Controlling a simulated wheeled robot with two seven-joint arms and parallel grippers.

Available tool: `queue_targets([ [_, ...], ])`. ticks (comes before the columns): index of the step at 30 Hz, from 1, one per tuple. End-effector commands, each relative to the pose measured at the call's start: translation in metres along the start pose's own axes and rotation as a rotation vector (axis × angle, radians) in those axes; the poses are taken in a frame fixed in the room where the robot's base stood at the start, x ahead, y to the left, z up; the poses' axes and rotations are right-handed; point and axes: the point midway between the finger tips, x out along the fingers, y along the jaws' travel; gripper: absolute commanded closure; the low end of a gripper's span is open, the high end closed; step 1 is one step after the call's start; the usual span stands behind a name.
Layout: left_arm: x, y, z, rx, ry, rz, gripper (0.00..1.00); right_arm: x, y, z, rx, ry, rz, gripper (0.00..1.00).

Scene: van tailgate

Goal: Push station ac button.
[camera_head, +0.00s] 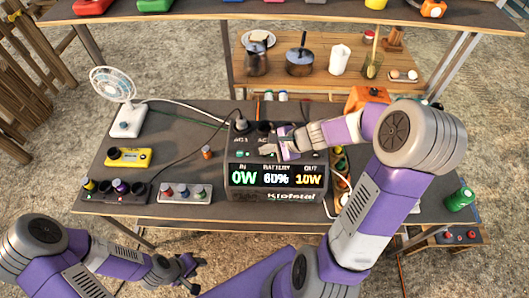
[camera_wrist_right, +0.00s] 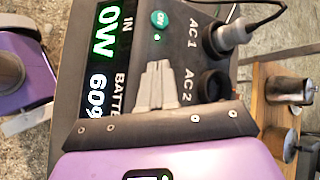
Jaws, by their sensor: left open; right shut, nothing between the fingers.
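The black power station (camera_head: 276,197) stands on the dark table, with its display reading 0W, 60% and 10W. Its round green ON button (camera_wrist_right: 158,19) is on the top panel, beside the AC 1 socket, with a small lit green light next to it. The button also shows in the head view (camera_head: 240,154). My right gripper (camera_wrist_right: 155,68) is shut and empty over the panel, its tips pointing toward the button but apart from it in the picture. It also shows in the head view (camera_head: 265,150). My left gripper (camera_head: 193,265) is open and empty in front of the table.
A plug (camera_wrist_right: 232,35) sits in AC 1; the AC 2 socket (camera_wrist_right: 213,85) is empty. A white fan (camera_head: 122,98), a yellow device (camera_head: 129,157) and a strip with colored knobs (camera_head: 185,192) lie left of the station. A green can (camera_head: 460,199) stands at right.

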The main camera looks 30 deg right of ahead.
Motion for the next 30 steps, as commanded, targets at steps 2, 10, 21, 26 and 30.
queue_targets([
  [2,-0.005,0.002,0.000,0.000,0.000,0.000,0.57,-0.004,-0.003,0.003,-0.001,0.000,-0.001,1.00],
  [10,-0.006,0.002,0.000,0.000,0.000,0.000,0.57,-0.006,-0.004,0.004,0.000,0.000,-0.001,1.00],
  [21,-0.022,0.008,0.001,0.000,0.000,0.000,0.57,-0.020,-0.015,0.015,-0.002,0.000,-0.002,1.00],
  [26,-0.035,0.013,0.002,0.000,0.000,0.000,0.57,-0.032,-0.024,0.023,-0.002,0.000,-0.001,1.00],
  [30,-0.046,0.017,0.002,0.000,0.000,0.000,0.57,-0.042,-0.030,0.030,-0.002,0.000,-0.001,1.00],
])
